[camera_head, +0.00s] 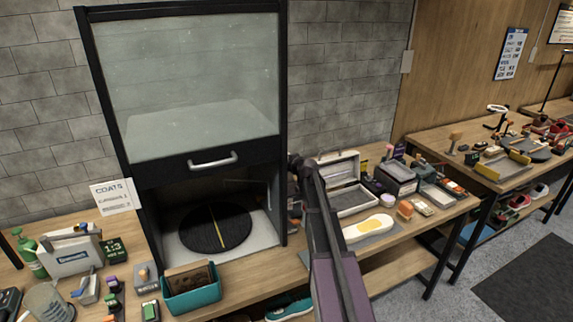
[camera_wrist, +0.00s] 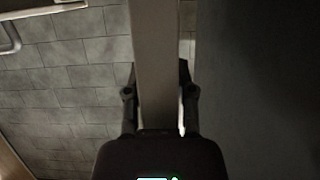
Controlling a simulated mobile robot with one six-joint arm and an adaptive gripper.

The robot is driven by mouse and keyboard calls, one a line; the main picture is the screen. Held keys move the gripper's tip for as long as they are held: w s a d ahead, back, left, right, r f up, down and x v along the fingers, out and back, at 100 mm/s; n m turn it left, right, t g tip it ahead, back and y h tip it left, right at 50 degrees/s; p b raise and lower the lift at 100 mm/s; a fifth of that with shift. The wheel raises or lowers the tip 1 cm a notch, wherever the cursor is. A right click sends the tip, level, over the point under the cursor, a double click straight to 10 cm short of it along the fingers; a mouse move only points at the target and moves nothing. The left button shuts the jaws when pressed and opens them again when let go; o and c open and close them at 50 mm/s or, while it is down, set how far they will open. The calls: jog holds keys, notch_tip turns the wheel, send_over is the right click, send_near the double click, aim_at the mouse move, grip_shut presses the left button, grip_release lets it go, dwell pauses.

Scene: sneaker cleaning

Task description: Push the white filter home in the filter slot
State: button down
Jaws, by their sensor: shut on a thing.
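In the wrist view my gripper (camera_wrist: 158,82) has a finger on each side of a pale, flat, bar-like piece (camera_wrist: 155,40) and is shut on it. This looks like the white filter seen edge-on; its far end runs out of the top of the picture. In the head view my arm reaches up to the right side of the black-framed booth (camera_head: 283,110). My fingers and the filter cannot be made out there. I cannot make out the filter slot in either view, so I cannot tell how the filter sits relative to it.
A dark, plain surface (camera_wrist: 265,90) fills the right of the wrist view, close to the filter. The booth holds a black turntable (camera_head: 214,228) under its glass front. A teal bin (camera_head: 191,287), an open case (camera_head: 345,187) and a white sole-shaped piece (camera_head: 368,228) crowd the bench.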

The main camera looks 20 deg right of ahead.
jog(key=shift+f+b, duration=1)
jog(key=shift+f, duration=0.1)
jog(key=shift+c, duration=1.9)
grip_release()
jog(key=shift+r, duration=0.2)
notch_tip(320, 180, up, 13)
jog(key=p, duration=1.3)
jog(key=shift+f, duration=0.2)
jog(key=shift+f, duration=0.1)
